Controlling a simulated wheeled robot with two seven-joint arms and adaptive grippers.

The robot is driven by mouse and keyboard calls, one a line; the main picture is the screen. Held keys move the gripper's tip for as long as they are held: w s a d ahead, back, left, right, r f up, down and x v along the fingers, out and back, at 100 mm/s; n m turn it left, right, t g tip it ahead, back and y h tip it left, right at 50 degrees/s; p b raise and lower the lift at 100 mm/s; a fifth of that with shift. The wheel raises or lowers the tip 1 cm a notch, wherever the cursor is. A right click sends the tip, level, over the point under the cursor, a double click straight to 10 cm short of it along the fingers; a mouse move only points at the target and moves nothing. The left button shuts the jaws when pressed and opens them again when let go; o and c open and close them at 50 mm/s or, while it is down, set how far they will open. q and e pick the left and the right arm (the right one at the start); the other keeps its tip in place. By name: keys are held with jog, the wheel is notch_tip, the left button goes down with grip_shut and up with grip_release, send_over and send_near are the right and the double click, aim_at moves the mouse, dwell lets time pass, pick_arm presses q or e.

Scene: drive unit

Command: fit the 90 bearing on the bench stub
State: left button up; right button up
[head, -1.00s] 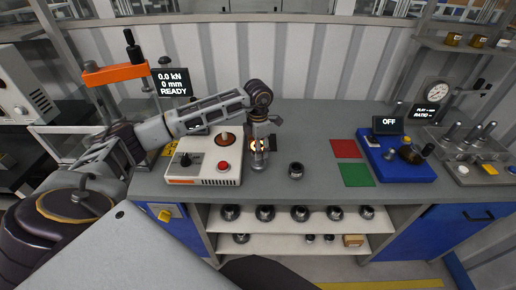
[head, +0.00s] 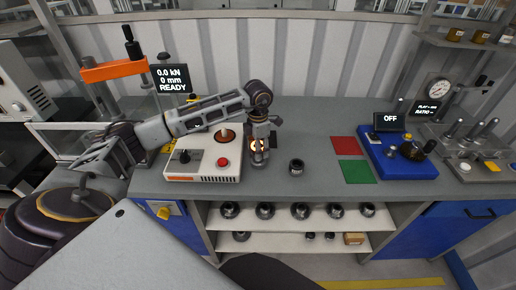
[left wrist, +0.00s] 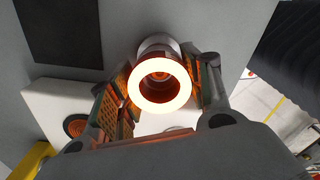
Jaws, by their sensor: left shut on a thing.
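My left gripper (head: 258,150) is shut on a bearing (left wrist: 159,104), a ring that glows orange-white and also shows in the head view (head: 254,146). It holds the ring over the bench, just right of the white heater. In the left wrist view the ring sits between both fingers, and a metal cylinder (left wrist: 158,42) shows just beyond it, partly covered by the ring. A short dark cylinder with a hollow-looking top (head: 296,167) stands on the bench right of the gripper; I cannot tell whether it is the stub. My right gripper is not in view.
The white heater (head: 190,168) with a red button stands left of the gripper. A red mat (head: 344,145) and a green mat (head: 355,172) lie to the right, then a blue device (head: 405,168). Several bearings sit on the shelf (head: 283,222) below. The bench centre behind is clear.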

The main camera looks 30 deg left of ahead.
pick_arm(q)
jog(key=shift+f+b, duration=0.85)
jog(key=shift+f, duration=0.4)
dwell(0.4)
jog(key=o, duration=1.1)
jog(key=shift+r+p, duration=1.9)
jog(key=shift+r, duration=1.6)
jog(key=shift+r, duration=0.15)
